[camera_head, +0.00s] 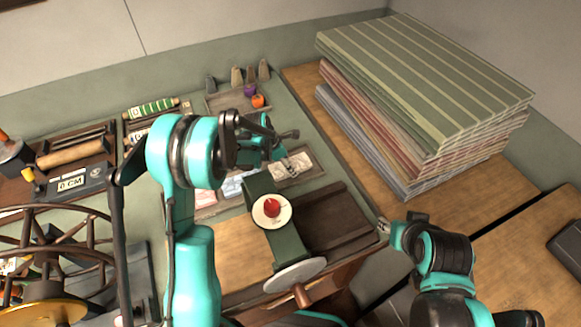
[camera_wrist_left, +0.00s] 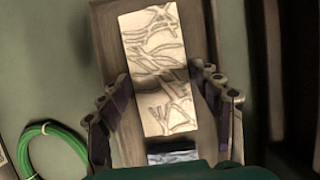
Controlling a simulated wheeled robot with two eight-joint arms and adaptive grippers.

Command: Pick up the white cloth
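The white cloth (camera_wrist_left: 150,45) with grey line patterns lies in a shallow wooden tray (camera_wrist_left: 203,40) in the left wrist view. In the head view the pale cloth (camera_head: 298,161) shows in its tray on the green bench, partly hidden by my left gripper (camera_head: 282,150). In the left wrist view my left gripper (camera_wrist_left: 161,84) has its fingers apart, one on each side of the cloth, with nothing held. I cannot tell its exact height above the cloth. My right gripper (camera_head: 390,229) is at lower right, away from the cloth; its fingers are not clear.
A red item on a white dish (camera_head: 284,211) stands on a green block near the cloth. A tall stack of striped fabrics (camera_head: 425,85) fills the back right. A spoked wheel (camera_head: 50,240) stands at left. A green cable coil (camera_wrist_left: 55,150) lies beside the tray.

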